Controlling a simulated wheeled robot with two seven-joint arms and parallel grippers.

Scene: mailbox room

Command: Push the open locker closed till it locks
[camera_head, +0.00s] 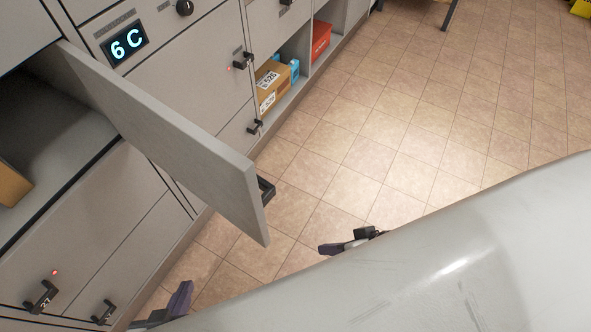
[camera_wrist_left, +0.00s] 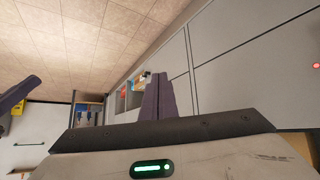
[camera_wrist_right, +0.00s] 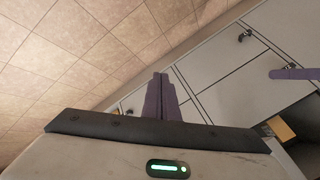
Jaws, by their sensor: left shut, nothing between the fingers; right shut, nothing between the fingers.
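The open locker's grey door (camera_head: 165,125) swings out from the locker bank, with a dark handle (camera_head: 266,190) near its free end. The compartment (camera_head: 60,125) behind it is open, with part of a brown box (camera_head: 12,185) inside. My left gripper (camera_head: 172,305) is shut and empty at the bottom, below the door and apart from it in the picture. It also shows shut in the left wrist view (camera_wrist_left: 159,97). My right gripper (camera_head: 348,243) is shut and empty, to the right of the door's free end. It also shows shut in the right wrist view (camera_wrist_right: 160,97).
A lit 6C display (camera_head: 124,42) is on the lockers beyond the door. Open cubbies hold a brown parcel (camera_head: 272,82) and a red box (camera_head: 320,40). Closed lockers with dark handles (camera_head: 42,296) are at lower left. The tiled floor (camera_head: 400,130) is clear. My white arm covers the lower right.

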